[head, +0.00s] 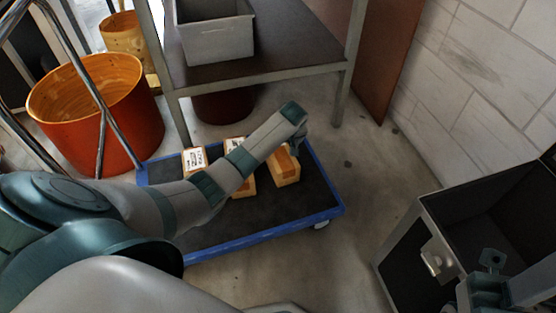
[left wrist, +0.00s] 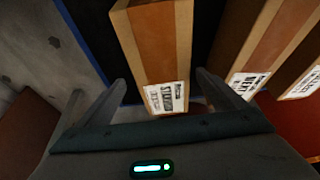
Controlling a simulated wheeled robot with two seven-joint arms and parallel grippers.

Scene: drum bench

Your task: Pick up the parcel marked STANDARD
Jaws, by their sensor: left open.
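A brown parcel (left wrist: 157,45) with a tan band lies between my left gripper's fingers in the left wrist view. Its white label (left wrist: 166,97) appears to read STANDARD. In the head view this looks like the rightmost parcel (head: 285,171) on the trolley, under the end of my left arm. My left gripper (left wrist: 161,80) is open, one finger to each side of the parcel; I cannot tell whether they touch it. In the head view my wrist partly hides the gripper. A teal part at the lower right looks like my right gripper (head: 491,262), its jaws unclear.
A second parcel (head: 240,176), its label seeming to read NEXT, and a third (head: 194,157) stand to the left on the blue-edged trolley (head: 255,240). A shelf with a grey bin (head: 215,38) stands behind. An open dark case (head: 425,252) is at right.

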